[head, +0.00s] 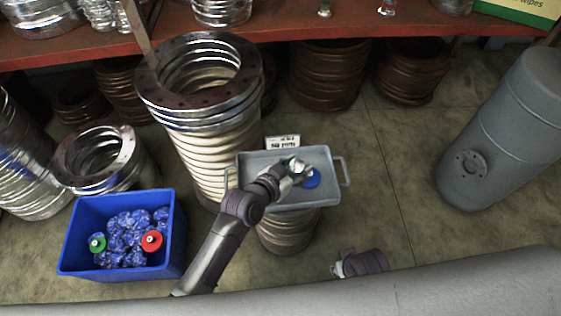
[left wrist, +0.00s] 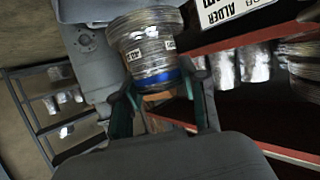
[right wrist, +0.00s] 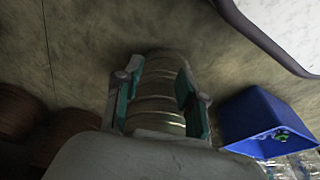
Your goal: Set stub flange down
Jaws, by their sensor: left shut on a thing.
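My left gripper (head: 299,170) is over the grey tray (head: 262,199) and shut on the stub flange (head: 296,163), a small silvery piece that the fingers partly hide. A blue round face (head: 312,179) shows right beside it; I cannot tell whether it belongs to the flange. In the left wrist view a silver ribbed cylinder (left wrist: 148,45) with white labels and a blue band (left wrist: 153,80) shows at the left gripper's fingertips (left wrist: 162,95). I cannot tell if the flange touches the tray floor. My right gripper (head: 340,266) is low at the front, with fingers (right wrist: 158,85) apart.
The tray sits on a ribbed stack (head: 287,235), with a white label card (head: 283,142) behind. A blue bin (head: 120,275) with blue-wrapped pieces stands left. A tall flanged bellows (head: 205,140) rises close to the tray's left. A grey tank (head: 510,125) stands right; floor between is clear.

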